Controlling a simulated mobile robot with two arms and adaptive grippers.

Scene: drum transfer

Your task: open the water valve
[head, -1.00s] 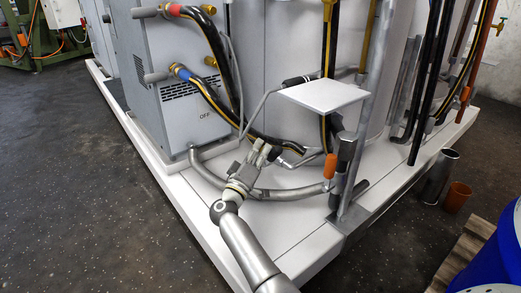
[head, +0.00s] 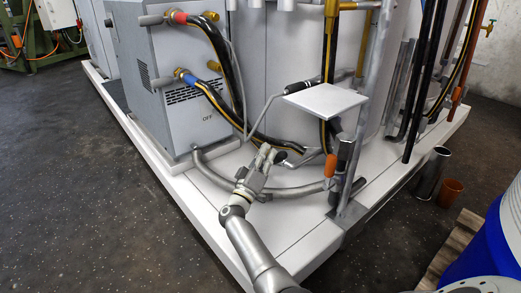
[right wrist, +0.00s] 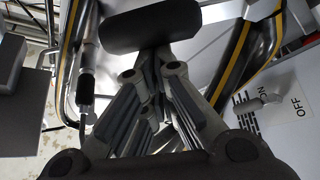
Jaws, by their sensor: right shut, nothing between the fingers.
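A small grey knob (right wrist: 262,101) sits beside an ON/OFF label (right wrist: 291,106) on the grey cabinet in the right wrist view. In the head view the OFF lettering (head: 207,118) shows on the cabinet's side; I cannot make out the knob there. My right gripper (head: 268,152) is shut and empty, low over the white platform and to the right of the cabinet, apart from the label. Its fingers (right wrist: 157,92) fill the middle of the right wrist view. A dark rounded piece (right wrist: 150,28) lies just beyond them. My left gripper is not in view.
Black and yellow hoses (head: 217,97) loop down from the cabinet (head: 160,115). A thick grey pipe (head: 285,192) runs beside my right gripper. A flat white plate (head: 325,99) and an orange handle (head: 330,165) stand to the right. A blue drum (head: 490,245) is at lower right.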

